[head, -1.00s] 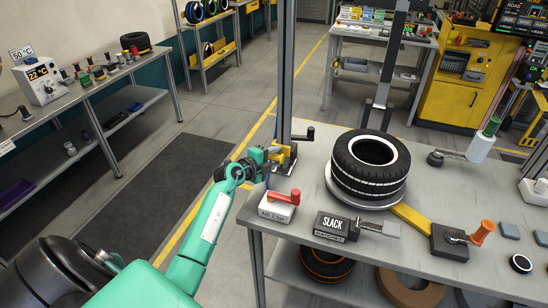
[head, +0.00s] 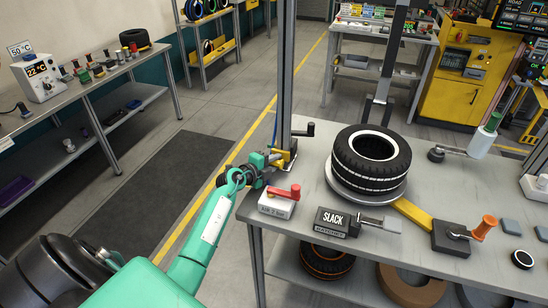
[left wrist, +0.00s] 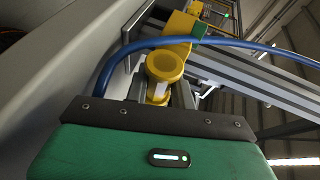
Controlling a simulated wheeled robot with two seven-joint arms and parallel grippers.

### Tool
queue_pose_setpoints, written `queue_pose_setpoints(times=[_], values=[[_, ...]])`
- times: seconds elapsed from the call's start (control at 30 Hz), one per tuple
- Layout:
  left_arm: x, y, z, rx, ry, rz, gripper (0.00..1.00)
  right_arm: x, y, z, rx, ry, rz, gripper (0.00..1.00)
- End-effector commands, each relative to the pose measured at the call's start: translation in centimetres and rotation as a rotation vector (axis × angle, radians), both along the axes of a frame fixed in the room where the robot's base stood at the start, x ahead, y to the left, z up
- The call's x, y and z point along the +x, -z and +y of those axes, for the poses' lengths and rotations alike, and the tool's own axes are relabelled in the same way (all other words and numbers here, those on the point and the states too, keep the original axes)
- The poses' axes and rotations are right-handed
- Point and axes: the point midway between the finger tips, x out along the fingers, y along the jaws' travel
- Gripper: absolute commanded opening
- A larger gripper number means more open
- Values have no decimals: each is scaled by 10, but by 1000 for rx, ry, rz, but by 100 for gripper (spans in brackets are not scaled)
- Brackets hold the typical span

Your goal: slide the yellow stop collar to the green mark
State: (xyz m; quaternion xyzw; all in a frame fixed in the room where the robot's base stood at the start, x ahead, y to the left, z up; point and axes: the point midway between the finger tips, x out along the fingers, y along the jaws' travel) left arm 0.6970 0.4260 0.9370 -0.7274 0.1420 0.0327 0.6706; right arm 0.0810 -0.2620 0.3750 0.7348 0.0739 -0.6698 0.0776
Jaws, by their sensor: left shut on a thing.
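The yellow stop collar (head: 283,160) is at the foot of the grey upright post (head: 287,80), at the left end of the workbench. My left gripper (head: 270,159) reaches it from the left and is shut on it; its fingers are small and partly hidden. In the left wrist view, a round yellow knob (left wrist: 165,66) and a yellow block (left wrist: 179,28) sit beyond the green gripper body, by a grey rail. A small green patch (left wrist: 200,28) touches the block's right side there; I cannot tell whether it is the mark. My right gripper is not in view.
A black-handled crank (head: 303,131) stands beside the post. A red-handled box (head: 279,201) and a SLACK box (head: 338,222) are near the front edge. A tyre (head: 370,165) lies on a round plate further right. A blue hose (left wrist: 115,65) crosses the wrist view.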

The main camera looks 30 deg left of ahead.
Motion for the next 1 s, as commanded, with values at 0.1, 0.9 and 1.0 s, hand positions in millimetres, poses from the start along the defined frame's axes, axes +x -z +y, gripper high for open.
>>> queue_pose_setpoints(times=[0.1,0.9,1.0], values=[[-1,4,0,-1,1,4,0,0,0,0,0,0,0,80],[-27,-4,5,1,-1,2,45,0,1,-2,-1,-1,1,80],[-47,-8,8,1,-1,2,45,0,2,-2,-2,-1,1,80]])
